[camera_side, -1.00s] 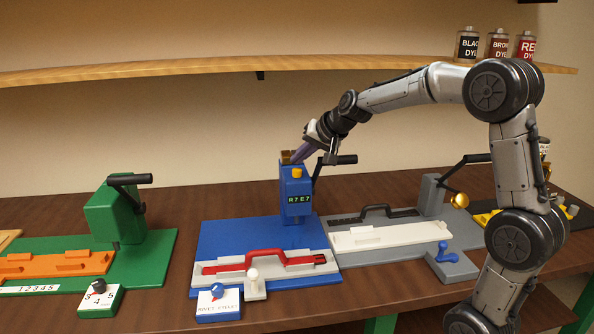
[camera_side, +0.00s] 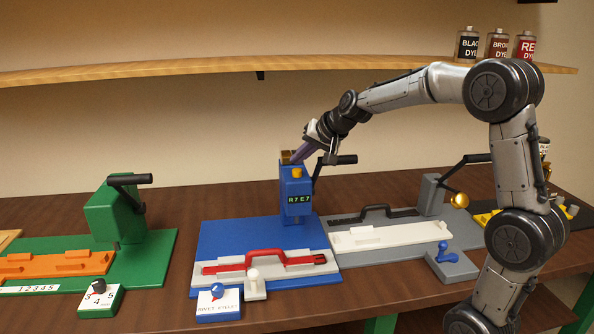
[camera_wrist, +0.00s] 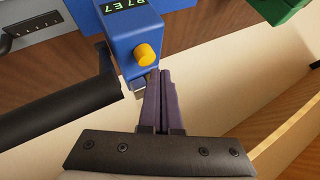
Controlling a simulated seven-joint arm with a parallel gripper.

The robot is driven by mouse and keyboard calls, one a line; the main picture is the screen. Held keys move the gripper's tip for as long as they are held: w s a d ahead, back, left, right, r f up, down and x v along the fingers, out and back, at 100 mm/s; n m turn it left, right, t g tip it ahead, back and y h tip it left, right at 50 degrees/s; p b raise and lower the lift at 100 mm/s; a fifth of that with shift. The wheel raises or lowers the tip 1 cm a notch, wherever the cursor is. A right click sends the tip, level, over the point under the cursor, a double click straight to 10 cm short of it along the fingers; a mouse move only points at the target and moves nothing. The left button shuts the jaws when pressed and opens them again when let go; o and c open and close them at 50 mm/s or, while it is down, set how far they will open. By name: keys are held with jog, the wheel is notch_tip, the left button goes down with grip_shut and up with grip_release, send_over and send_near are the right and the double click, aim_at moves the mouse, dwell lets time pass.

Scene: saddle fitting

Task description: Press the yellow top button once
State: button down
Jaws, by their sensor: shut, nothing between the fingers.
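The yellow button (camera_side: 297,172) is a small round knob on the upper part of the blue press (camera_side: 294,213). It also shows in the wrist view (camera_wrist: 145,54), sticking out below the lit display. My gripper (camera_side: 299,158) is at the top of the press, just above the button in the side view. In the wrist view its purple fingers (camera_wrist: 159,73) are together and empty, with their tips right beside the button. I cannot tell whether the tips touch the button or the press. The display (camera_side: 298,199) reads R7 E7.
A black lever handle (camera_side: 335,160) extends from the press close to my gripper; it is large in the wrist view (camera_wrist: 55,115). A red-handled part (camera_side: 278,257) lies at the blue base's front. A green press (camera_side: 113,215) stands left and a grey station (camera_side: 400,255) right.

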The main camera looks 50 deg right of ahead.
aim_at(297, 170)
jog(key=shift+f, duration=0.2)
jog(key=shift+f, duration=0.25)
jog(key=shift+s+f, duration=0.1)
jog(key=shift+f, duration=1.1)
dwell(1.1)
jog(key=shift+r, duration=1.4)
jog(key=shift+r, duration=2.6)
